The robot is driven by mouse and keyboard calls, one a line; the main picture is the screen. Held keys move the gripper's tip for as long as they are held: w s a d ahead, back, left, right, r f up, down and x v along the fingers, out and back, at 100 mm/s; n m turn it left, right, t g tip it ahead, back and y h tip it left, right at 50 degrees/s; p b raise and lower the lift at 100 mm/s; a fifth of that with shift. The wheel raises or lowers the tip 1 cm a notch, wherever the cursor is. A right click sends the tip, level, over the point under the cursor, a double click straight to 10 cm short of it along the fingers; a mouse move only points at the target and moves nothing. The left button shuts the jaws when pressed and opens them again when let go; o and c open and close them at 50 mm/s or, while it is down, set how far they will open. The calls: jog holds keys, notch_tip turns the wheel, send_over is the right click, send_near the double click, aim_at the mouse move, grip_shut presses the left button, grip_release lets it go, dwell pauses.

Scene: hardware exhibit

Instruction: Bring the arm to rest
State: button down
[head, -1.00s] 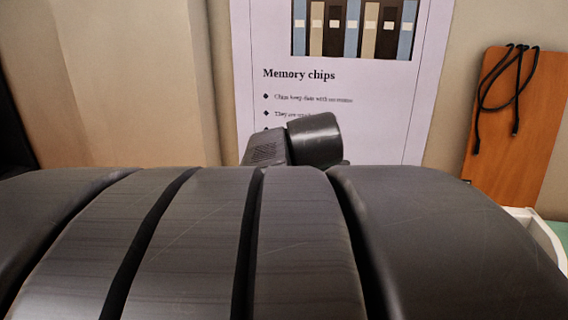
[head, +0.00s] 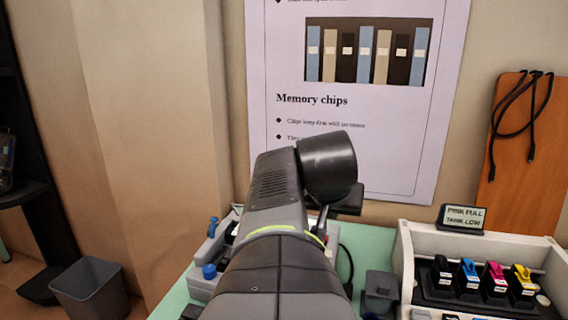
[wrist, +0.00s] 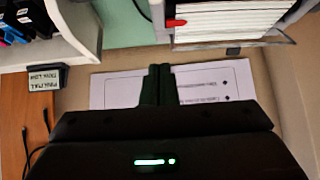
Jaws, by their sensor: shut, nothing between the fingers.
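My arm (head: 275,230) reaches away from the head camera over the green table, and its dark wrist end hangs in front of the wall poster. My gripper (wrist: 158,70) shows in the wrist view as two dark fingers side by side, shut with nothing between them. The poster (wrist: 215,85) shows upside down behind the fingers. In the head view the arm hides most of the gripper.
A white cartridge holder (head: 480,240) with several coloured cartridges stands right of the arm. A grey-blue device (head: 205,275) sits partly behind the arm at left. A wooden board (head: 525,150) with black cords leans at the wall. A grey bin (head: 90,290) stands at lower left.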

jog(key=x, duration=0.3)
jog(key=b+x, duration=0.1)
jog(key=x, duration=0.2)
jog(key=b+x, duration=0.1)
jog(key=x, duration=0.2)
jog(key=shift+s+f, duration=0.2)
jog(key=shift+f, duration=0.25)
jog(key=w+g+p, duration=0.1)
jog(key=p, duration=0.2)
jog(key=w+g+p, duration=0.1)
jog(key=g+p, duration=0.1)
jog(key=p, duration=0.1)
jog(key=w+d+g+y+p, duration=0.1)
jog(key=p, duration=0.2)
jog(key=shift+f+g, duration=0.3)
jog(key=shift+g, duration=0.1)
jog(key=g+p, duration=0.1)
jog(key=p, duration=0.1)
jog(key=f+g+p, duration=0.1)
jog(key=p, duration=0.1)
jog(key=shift+w+f+y, duration=0.1)
jog(key=shift+w+y, duration=0.25)
jog(key=shift+y, duration=0.05)
jog(key=shift+f+g+p, duration=0.4)
jog(key=shift+g+p, duration=0.2)
jog(key=shift+p, duration=0.25)
jog(key=shift+f+y, duration=0.1)
jog(key=shift+y, duration=0.2)
jog(key=shift+t+b, duration=0.3)
jog(key=shift+b, duration=0.35)
